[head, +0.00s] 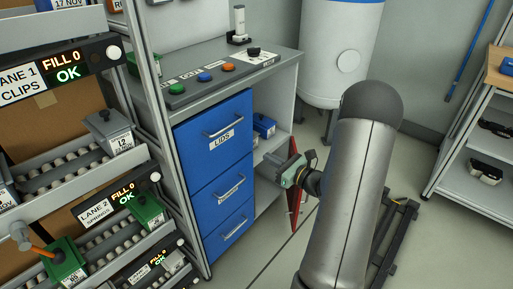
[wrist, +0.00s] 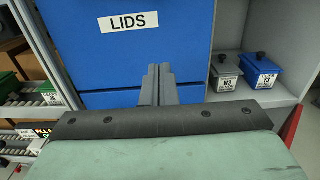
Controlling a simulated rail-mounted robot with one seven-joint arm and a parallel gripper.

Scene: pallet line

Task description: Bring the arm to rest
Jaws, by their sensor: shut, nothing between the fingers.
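My gripper (wrist: 158,85) shows in the wrist view with its two grey fingers together and nothing between them. It is in front of the blue drawer labelled LIDS (wrist: 130,45). My arm (head: 350,190) stretches from the bottom centre of the head view and hides part of the floor.
The drawers are shut. A grey box (wrist: 226,72) and a blue box (wrist: 260,72) stand on the shelf. The worktop (head: 230,75) carries coloured buttons. Roller lanes (head: 90,170) with boxes stand at left. A white tank (head: 340,50) and a shelf rack (head: 480,150) stand behind and right.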

